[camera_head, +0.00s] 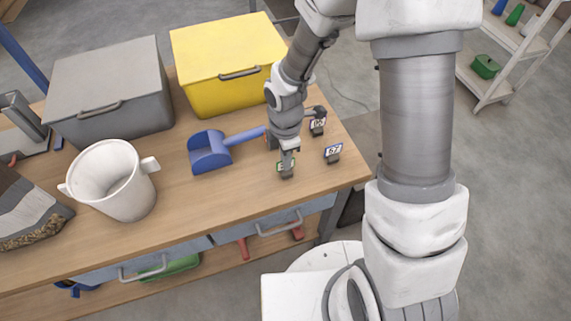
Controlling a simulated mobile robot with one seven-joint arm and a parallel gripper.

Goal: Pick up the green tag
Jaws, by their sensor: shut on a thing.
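The green tag (286,167) is a small plate with a green border and dark marking on a dark stand, near the front right of the wooden workbench (235,203). My gripper (287,157) points down onto it from above and is shut on it, its fingers covering part of the top. The tag seems to be at the bench surface; I cannot tell whether it is lifted. A blue-edged tag (333,152) stands to its right. A third tag (317,127), with a dark reddish edge, stands farther back.
A blue scoop (212,151) lies left of my gripper. A yellow lidded bin (225,55) and a grey lidded bin (107,85) stand behind. A white bucket (113,180) stands at left. Bare bench lies in front of the scoop.

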